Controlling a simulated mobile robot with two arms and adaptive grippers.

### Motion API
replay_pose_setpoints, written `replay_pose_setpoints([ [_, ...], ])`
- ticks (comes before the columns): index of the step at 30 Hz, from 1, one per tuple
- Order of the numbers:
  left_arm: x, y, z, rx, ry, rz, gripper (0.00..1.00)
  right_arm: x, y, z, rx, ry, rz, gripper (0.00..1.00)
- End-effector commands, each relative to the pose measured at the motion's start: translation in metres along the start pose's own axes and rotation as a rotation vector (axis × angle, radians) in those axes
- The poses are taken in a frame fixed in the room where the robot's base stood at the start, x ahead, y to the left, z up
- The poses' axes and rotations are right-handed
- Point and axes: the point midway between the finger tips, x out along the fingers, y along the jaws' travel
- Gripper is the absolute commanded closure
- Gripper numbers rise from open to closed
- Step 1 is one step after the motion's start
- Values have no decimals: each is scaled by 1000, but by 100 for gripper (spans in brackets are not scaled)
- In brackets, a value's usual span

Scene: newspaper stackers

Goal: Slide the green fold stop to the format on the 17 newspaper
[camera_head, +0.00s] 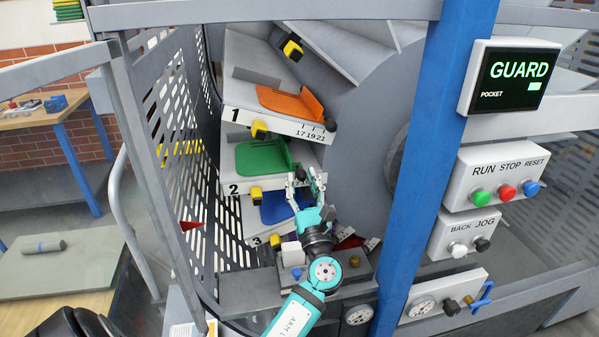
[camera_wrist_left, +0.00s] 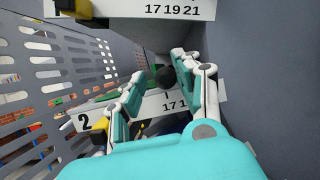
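The green fold stop (camera_head: 262,157) sits on the shelf marked 2 (camera_head: 232,179), the middle pocket of the stacker. In the head view its right end is close to my left gripper (camera_head: 305,179), whose fingers are apart. In the left wrist view a black knob (camera_wrist_left: 165,77) shows between the open fingers of the gripper (camera_wrist_left: 158,84), with a bit of green behind it. I cannot tell whether a finger touches the knob. Below it the shelf front (camera_wrist_left: 150,106) shows a 17; the marks to its right are hidden by a finger. No 17 newspaper can be identified.
An orange fold stop (camera_head: 290,103) is on the shelf above, marked 1, with 17, 19, 21 on its edge. A blue one (camera_head: 277,207) is on shelf 3 below. A perforated guard (camera_head: 172,110) stands left, a blue post (camera_head: 432,150) right. The display (camera_head: 516,72) reads GUARD.

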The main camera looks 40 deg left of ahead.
Motion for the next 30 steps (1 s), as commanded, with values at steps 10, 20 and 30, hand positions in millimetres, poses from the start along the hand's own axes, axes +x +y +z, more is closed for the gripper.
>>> replay_pose_setpoints([
  [10, -70, 0, -1, 1, 3, -1, 67, 0, -1, 0, 1, -1, -2, 100],
  [20, -86, 0, 0, 1, 0, 0, 67, 0, -2, 0, 1, -1, -2, 100],
  [30, -86, 0, 0, 1, 0, 0, 67, 0, -2, 0, 2, -1, -2, 100],
])
